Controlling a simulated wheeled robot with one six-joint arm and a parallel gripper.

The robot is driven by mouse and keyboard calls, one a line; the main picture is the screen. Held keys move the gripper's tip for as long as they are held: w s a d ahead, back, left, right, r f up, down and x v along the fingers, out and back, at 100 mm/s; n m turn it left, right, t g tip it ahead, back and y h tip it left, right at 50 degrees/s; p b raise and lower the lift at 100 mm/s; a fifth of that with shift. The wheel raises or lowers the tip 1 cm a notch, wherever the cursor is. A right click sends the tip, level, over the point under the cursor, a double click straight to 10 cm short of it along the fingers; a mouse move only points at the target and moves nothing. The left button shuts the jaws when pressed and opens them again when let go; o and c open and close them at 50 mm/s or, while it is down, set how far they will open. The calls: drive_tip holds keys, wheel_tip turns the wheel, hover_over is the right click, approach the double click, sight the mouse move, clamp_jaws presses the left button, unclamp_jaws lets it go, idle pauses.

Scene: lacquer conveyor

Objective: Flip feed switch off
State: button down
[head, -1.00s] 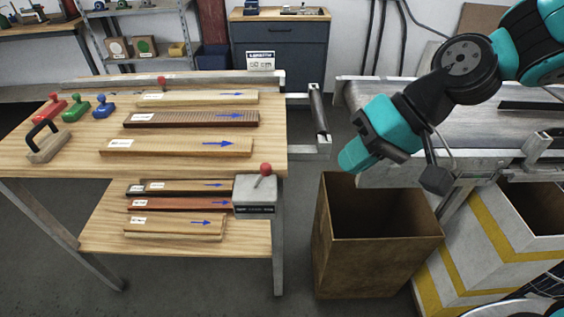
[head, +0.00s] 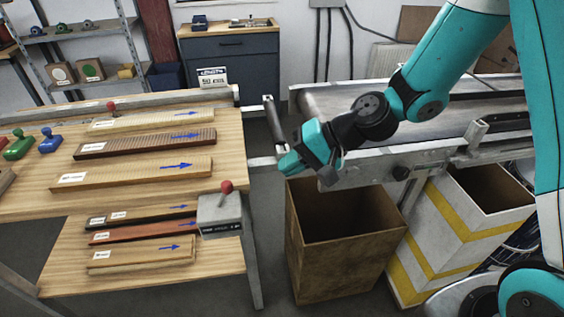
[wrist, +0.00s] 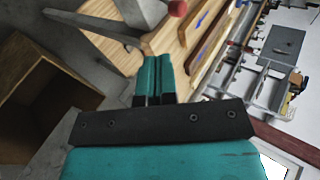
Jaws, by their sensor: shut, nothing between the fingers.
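The feed switch is a grey box (head: 220,215) with a red ball-topped lever (head: 226,187) at the right edge of the wooden table. The lever stands nearly upright, leaning slightly right. In the wrist view the grey box (wrist: 140,14) and red ball (wrist: 177,8) sit at the top, ahead of the fingers. My gripper (head: 284,165) is to the right of and above the switch in the head view, near the table's right side and apart from the lever. Its teal fingers (wrist: 154,75) are together and empty in the wrist view.
A brown open bin (head: 345,250) stands below my gripper, and a striped bin (head: 455,250) is to its right. The conveyor (head: 400,110) is behind my arm. Labelled wooden boards (head: 145,143) lie on the table's two levels. A black-gripped bar (head: 272,120) stands behind my gripper.

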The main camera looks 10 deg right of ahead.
sight(232, 187)
drive_tip(key=a+r+p+x, duration=0.1)
drive_tip(key=p+x, duration=0.1)
drive_tip(key=x, duration=0.9)
drive_tip(key=shift+r, duration=0.2)
drive_tip(key=shift+w+r+p, duration=0.1)
drive_tip(key=shift+p, duration=0.25)
drive_tip(key=shift+a+r+h+p, duration=0.2)
drive_tip(key=shift+h+p, duration=0.1)
drive_tip(key=shift+p, duration=0.15)
